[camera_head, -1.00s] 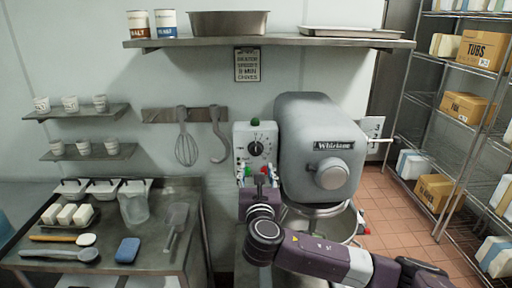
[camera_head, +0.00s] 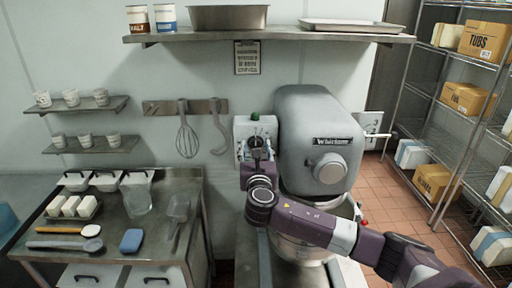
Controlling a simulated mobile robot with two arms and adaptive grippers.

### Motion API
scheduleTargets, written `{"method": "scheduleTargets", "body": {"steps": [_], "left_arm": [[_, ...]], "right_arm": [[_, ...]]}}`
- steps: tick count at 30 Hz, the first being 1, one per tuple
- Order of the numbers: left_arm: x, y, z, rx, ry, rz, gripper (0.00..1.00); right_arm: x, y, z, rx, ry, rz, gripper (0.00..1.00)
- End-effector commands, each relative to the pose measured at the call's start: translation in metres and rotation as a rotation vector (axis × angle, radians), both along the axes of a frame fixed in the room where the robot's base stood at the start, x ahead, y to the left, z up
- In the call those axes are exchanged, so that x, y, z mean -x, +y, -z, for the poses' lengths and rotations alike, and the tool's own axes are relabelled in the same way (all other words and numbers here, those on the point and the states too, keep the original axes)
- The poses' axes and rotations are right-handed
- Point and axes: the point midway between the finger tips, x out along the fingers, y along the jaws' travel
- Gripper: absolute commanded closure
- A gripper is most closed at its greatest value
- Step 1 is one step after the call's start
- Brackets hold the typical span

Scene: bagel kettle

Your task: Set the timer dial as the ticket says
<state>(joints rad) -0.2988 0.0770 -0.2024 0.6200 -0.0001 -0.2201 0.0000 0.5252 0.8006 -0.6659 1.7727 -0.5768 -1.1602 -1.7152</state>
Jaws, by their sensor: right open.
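The timer dial is on the pale control panel (camera_head: 242,128) at the left side of the grey mixer (camera_head: 321,112). My right gripper (camera_head: 258,150) is in front of the panel, open, and covers most of the dial. The dial's pointer and setting are hidden, and I cannot tell whether the fingers touch it. A green button (camera_head: 255,116) shows at the top of the panel. A printed notice (camera_head: 247,57) hangs on the wall above; its text is too small to read surely. A white sheet (camera_head: 374,124) is at the mixer's right. My left gripper is out of view.
A steel shelf (camera_head: 290,39) with pans runs above the mixer. A steel bowl (camera_head: 300,250) sits under the mixer head, below my right arm. A whisk (camera_head: 187,141) hangs left of the panel. A side table (camera_head: 110,220) carries tubs and tools.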

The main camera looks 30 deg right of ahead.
Motion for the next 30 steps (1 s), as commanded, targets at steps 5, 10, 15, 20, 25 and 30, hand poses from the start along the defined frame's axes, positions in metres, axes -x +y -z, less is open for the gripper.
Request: {"method": "scheduleTargets", "body": {"steps": [5, 10, 15, 20, 25, 30], "left_arm": [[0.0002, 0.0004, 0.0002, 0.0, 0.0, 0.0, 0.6], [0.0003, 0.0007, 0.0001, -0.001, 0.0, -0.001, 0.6], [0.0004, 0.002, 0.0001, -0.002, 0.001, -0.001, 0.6], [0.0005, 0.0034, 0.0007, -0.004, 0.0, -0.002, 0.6], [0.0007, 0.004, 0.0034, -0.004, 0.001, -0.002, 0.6], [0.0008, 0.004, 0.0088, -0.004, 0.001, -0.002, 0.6]], "right_arm": [[0.0001, 0.0002, 0.0, 0.0, 0.0, 0.0, 0.58], [0.0002, 0.0001, 0.0, 0.0, 0.0, 0.0, 0.77], [0.0003, 0.0002, 0.0, 0.0, 0.0, 0.0, 0.95], [0.0003, 0.0002, 0.0003, -0.006, -0.004, 0.0, 0.95], [0.0003, 0.0003, 0.0011, -0.043, -0.027, -0.001, 0.95], [0.0003, -0.0002, 0.0015, -0.127, -0.079, 0.0, 0.95]]}}
